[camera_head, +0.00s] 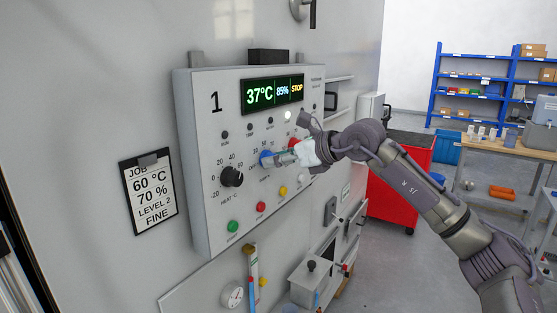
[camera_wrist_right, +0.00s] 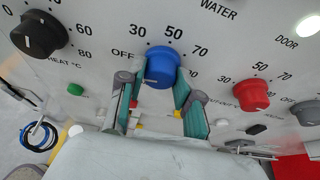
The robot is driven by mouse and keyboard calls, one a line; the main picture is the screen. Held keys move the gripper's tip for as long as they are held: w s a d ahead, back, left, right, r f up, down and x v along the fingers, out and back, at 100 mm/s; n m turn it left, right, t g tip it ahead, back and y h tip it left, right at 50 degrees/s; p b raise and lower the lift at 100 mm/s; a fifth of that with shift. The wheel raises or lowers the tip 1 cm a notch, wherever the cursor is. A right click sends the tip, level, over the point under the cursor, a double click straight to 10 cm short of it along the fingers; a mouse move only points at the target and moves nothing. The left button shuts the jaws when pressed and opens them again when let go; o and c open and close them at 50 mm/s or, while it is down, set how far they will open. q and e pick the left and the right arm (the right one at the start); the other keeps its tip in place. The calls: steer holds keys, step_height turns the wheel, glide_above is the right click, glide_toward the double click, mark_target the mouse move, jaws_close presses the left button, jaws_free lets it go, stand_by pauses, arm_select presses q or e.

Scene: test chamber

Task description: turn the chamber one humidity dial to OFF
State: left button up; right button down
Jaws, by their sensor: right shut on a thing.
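The control panel marked 1 (camera_head: 205,205) is on the chamber wall, with a display reading 37°C, 85% and STOP. My left gripper is not in view.
A black heat dial (camera_head: 231,176) is left of the blue one. A red dial (camera_wrist_right: 252,95) is to its right. Coloured buttons, including a green one (camera_head: 233,227), run below. A job card (camera_head: 149,192) reads 60 °C, 70 %, LEVEL 2, FINE.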

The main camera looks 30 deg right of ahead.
steer(key=shift+f, duration=0.1)
steer(key=c, duration=1)
jaws_free()
steer(key=shift+o, duration=1)
steer(key=shift+w+a, duration=0.1)
steer(key=shift+w, duration=0.15)
steer(key=v, duration=1.2)
